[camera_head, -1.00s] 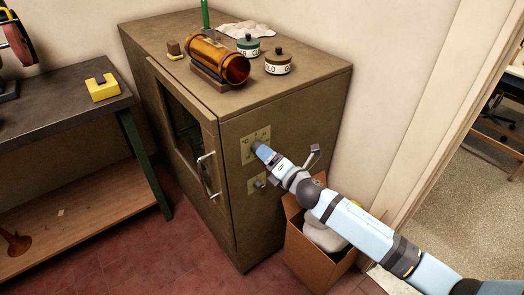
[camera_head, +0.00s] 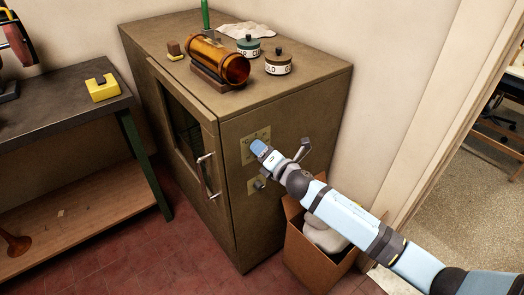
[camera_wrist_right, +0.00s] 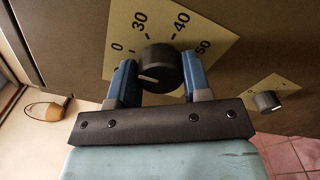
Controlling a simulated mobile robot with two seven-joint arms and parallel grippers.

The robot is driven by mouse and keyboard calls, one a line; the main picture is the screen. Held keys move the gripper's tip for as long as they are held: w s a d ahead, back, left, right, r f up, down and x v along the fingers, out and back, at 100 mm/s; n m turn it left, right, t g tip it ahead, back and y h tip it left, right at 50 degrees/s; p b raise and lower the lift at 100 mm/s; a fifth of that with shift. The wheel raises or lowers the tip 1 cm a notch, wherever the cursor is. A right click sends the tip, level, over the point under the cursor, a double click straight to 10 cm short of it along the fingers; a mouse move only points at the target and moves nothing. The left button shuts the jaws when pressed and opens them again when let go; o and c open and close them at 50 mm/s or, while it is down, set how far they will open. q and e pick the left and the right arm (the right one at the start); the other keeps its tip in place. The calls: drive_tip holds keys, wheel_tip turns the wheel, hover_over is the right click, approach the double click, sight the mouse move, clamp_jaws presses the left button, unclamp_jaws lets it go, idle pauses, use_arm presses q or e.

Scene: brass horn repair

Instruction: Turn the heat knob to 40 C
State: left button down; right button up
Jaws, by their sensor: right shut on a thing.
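The heat knob (camera_wrist_right: 162,68) is a dark round knob on a brass dial plate (camera_wrist_right: 205,38). The plate reads "30", "40" and "50", plus a "0" at the left. A white line on the knob points left, well short of the 40 mark. My right gripper (camera_wrist_right: 157,82) has its blue fingers on either side of the knob, shut on it. In the head view, my right gripper (camera_head: 260,149) hides the knob on the cabinet's front (camera_head: 285,120). My left gripper is in neither view.
A second, smaller knob (camera_wrist_right: 268,100) sits on a lower plate. The cabinet door handle (camera_head: 208,175) is left of the dial. A cardboard box (camera_head: 320,262) stands below my right arm. Jars (camera_head: 278,65) and an amber cylinder (camera_head: 218,60) rest on top.

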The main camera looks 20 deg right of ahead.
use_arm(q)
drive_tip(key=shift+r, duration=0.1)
use_arm(e)
drive_tip(key=m+p, duration=0.2)
drive_tip(key=m, duration=0.2)
drive_tip(key=shift+r+m, duration=0.1)
drive_tip(key=shift+m, duration=0.2)
drive_tip(key=shift+m+p, duration=0.6)
drive_tip(key=shift+m, duration=0.3)
drive_tip(key=m+p, duration=0.1)
drive_tip(key=m, duration=0.1)
drive_tip(key=shift+m, duration=0.4)
drive_tip(key=shift+m+p, duration=0.75)
drive_tip(key=shift+m, duration=0.15)
drive_tip(key=m+p, duration=0.2)
drive_tip(key=m, duration=0.1)
drive_tip(key=m+p, duration=0.1)
drive_tip(key=m, duration=0.2)
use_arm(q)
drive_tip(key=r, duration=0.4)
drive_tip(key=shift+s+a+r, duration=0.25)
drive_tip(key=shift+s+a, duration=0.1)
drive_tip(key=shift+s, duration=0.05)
use_arm(e)
drive_tip(key=shift+m, duration=0.4)
